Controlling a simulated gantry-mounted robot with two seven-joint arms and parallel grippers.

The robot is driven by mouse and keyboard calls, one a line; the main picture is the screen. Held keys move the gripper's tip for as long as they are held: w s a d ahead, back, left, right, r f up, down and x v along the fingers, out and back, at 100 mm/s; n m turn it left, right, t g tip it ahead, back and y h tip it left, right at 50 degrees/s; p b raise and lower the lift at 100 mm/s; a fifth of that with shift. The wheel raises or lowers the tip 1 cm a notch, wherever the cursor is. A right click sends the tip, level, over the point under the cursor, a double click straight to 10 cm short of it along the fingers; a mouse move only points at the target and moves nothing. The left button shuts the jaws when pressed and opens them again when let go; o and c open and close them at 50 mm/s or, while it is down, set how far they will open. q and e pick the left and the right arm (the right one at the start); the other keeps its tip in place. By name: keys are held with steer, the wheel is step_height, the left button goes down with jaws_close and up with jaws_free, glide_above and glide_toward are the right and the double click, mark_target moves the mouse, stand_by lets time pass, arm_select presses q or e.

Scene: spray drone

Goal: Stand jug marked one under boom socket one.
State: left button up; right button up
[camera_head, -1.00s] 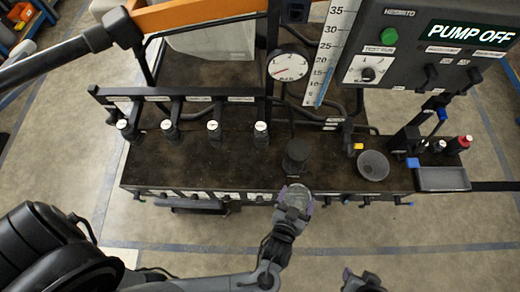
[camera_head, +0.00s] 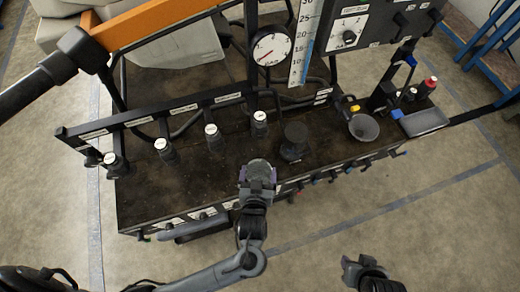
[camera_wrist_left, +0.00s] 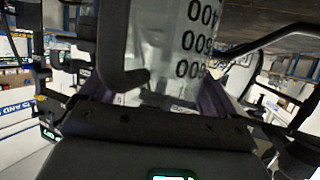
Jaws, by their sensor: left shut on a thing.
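My left gripper (camera_head: 258,178) is shut on a clear jug (camera_head: 259,165) at the front edge of the dark bench, left of a black round cup. In the left wrist view the jug (camera_wrist_left: 165,45) shows black printed volume numbers between the gripper's fingers (camera_wrist_left: 180,100). No mark "one" can be read on it. Several white-topped boom sockets hang along the black boom behind: one at the far left (camera_head: 113,160), others further right (camera_head: 165,147), (camera_head: 213,135), (camera_head: 260,122). Their labels are too small to read. My right gripper (camera_head: 362,270) is low at the right, away from the bench; its fingers are unclear.
The bench top (camera_head: 190,190) is clear in front of the sockets. The black cup (camera_head: 295,142) and a grey funnel (camera_head: 364,127) stand to the right. A gauge (camera_head: 272,45) and a scale rise behind. A grey tray (camera_head: 424,121) is at the right end.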

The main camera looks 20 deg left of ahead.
arm_select(q)
steer(key=b+x, duration=0.3)
steer(key=x, duration=0.8)
steer(key=shift+w+a+r, duration=0.25)
steer(key=shift+w+a, duration=0.1)
steer(key=shift+w, duration=0.05)
steer(key=shift+f, duration=0.15)
steer(key=o, duration=1.1)
steer(key=shift+c, duration=0.2)
